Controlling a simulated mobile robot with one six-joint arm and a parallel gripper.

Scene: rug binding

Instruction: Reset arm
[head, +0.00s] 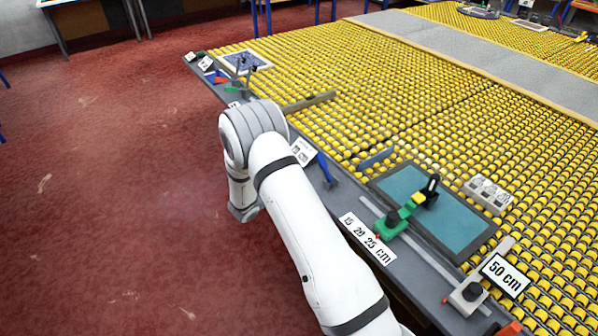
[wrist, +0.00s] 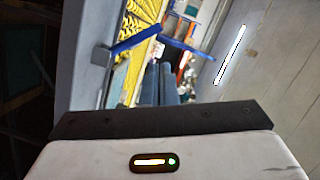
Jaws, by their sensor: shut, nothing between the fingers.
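My white arm (head: 300,230) reaches up from the bottom of the head view, along the left edge of the roller table (head: 425,290). It bends down at the elbow on the red floor side. My gripper's fingers are hidden in the head view. In the wrist view my gripper (wrist: 160,68) shows as two dark blue-grey fingers, close together and empty, above the pale housing. The picture there is tilted, with the yellow rollers (wrist: 142,30) behind.
On the table are a teal panel (head: 453,232), a green clamp-like tool (head: 392,225), a "15 20 25 cm" sign (head: 366,239), a "50 cm" sign (head: 505,275) and a grey block (head: 488,193). A blue-handled tool (head: 327,172) lies beside my arm. The red floor (head: 110,200) at left is clear.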

